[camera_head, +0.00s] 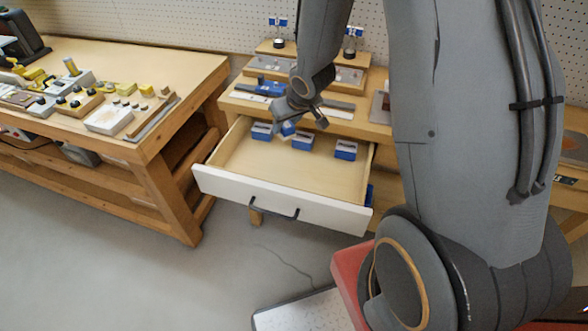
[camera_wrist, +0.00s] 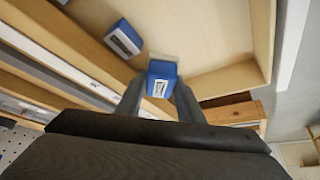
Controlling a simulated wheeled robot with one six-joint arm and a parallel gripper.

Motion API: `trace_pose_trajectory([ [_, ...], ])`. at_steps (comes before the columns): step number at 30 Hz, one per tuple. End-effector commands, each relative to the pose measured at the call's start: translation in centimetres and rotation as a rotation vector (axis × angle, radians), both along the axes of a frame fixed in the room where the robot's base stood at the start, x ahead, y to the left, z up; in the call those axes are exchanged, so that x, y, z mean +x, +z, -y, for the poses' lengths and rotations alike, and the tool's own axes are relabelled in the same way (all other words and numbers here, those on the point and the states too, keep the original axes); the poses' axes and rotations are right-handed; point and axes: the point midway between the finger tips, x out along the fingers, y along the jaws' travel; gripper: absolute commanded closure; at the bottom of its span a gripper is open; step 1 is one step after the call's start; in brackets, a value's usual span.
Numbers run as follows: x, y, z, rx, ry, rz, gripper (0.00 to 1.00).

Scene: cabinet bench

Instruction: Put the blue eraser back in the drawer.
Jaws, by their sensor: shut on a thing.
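The drawer (camera_head: 285,192) is pulled out of the bench, with a white front and a pale wooden floor. My gripper (camera_head: 290,126) is over its back part. In the wrist view my gripper (camera_wrist: 160,90) is shut on a blue eraser (camera_wrist: 162,74), which has a white label and a pale end. The held eraser shows small and partly hidden in the head view (camera_head: 288,129). I cannot tell whether it touches the drawer floor. Another blue block with a white label (camera_wrist: 123,38) lies in the drawer beside it.
Blue-and-white blocks stand along the drawer's back, at left (camera_head: 262,131), middle (camera_head: 302,142) and right (camera_head: 345,150). The drawer's front half is bare. The bench top (camera_head: 240,103) behind holds wooden stands and small tools. A cluttered table (camera_head: 160,62) stands to the left.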

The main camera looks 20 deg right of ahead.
Motion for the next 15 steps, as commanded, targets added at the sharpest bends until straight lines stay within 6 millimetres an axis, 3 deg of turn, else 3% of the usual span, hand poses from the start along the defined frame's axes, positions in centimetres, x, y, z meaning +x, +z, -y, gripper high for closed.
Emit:
trace_pose_trajectory([
  [8,0.6,0.0,-0.2,-0.001,0.202,0.001,0.87],
  [15,-0.8,-0.6,-0.5,0.001,0.468,0.0,0.87],
])
